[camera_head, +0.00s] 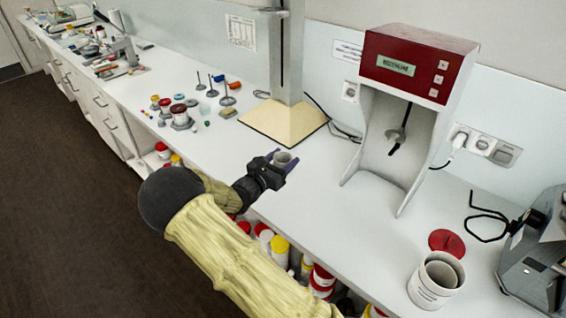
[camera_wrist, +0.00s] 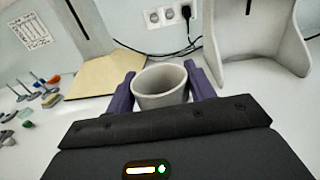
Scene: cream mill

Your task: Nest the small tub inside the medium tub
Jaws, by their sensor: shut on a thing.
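The small tub (camera_head: 284,163), a grey-white open cup, is held between the purple fingers of my gripper (camera_head: 279,159) over the middle of the counter. In the wrist view the tub (camera_wrist: 162,97) sits upright between both fingers (camera_wrist: 162,90), with its open mouth up and empty. I cannot tell if its base touches the counter. At the lower right of the head view stands a white large tub (camera_head: 427,293) with printing on its side. A second tub, seemingly the medium tub (camera_head: 440,269), sits inside it, with its rim showing and its mouth open.
A red lid (camera_head: 447,242) lies behind the tubs. A red and white mixer (camera_head: 412,65) and a wooden-based stand (camera_head: 284,122) are at the back. A dark machine (camera_head: 540,250) is at far right. The counter between my gripper and the tubs looks clear.

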